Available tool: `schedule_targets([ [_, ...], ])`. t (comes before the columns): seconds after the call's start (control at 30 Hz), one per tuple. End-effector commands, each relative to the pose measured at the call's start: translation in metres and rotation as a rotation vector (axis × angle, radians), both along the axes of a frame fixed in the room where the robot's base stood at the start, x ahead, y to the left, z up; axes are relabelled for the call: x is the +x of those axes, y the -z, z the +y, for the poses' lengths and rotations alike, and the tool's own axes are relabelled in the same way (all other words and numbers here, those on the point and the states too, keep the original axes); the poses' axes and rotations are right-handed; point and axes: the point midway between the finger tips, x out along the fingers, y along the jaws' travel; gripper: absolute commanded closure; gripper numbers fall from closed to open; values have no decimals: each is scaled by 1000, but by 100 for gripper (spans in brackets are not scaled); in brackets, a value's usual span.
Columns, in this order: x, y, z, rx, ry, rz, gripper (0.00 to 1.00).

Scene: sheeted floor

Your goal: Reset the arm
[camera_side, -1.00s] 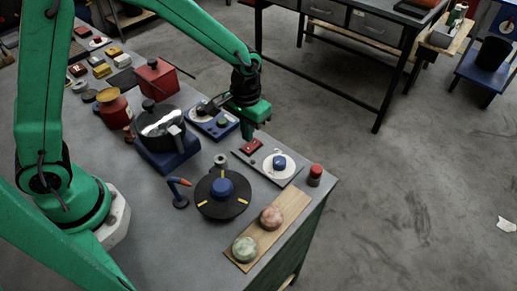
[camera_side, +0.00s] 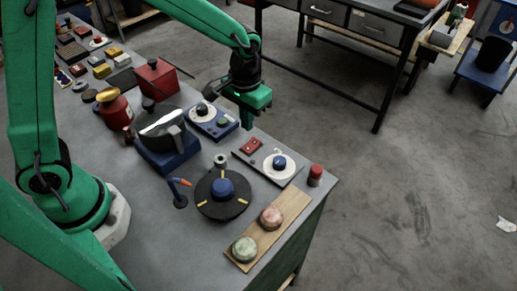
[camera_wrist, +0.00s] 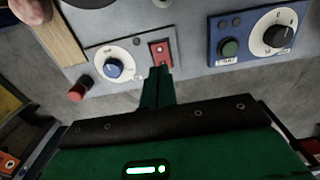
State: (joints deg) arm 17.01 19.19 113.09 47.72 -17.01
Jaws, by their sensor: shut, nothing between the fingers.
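My green arm reaches over the grey workbench (camera_side: 150,235) from the left in the side view. My gripper (camera_side: 247,122) is shut and empty, pointing down above the bench near its far edge. It hangs between the blue control box (camera_side: 225,130) and the grey panel with a red switch (camera_side: 253,146) and a blue-knobbed white dial (camera_side: 279,162). In the wrist view the closed fingers (camera_wrist: 157,72) appear just below the red switch (camera_wrist: 160,53) in the picture. I cannot tell the exact height of the fingertips.
Close by are a pot on a blue base (camera_side: 165,150), a black disc with a blue hub (camera_side: 222,193), a red-capped cylinder (camera_side: 315,175) and a board (camera_side: 266,235) with two round stones. A red box (camera_side: 157,78) stands further left. The floor at right is mostly clear.

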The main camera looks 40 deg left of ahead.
Motion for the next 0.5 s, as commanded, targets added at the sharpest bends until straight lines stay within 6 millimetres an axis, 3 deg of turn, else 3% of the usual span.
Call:
schedule_targets([
  [0.27,-2,-9,4,-4,-1,-15,100],
  [0.5,-14,-42,22,-19,-3,-72,100],
])
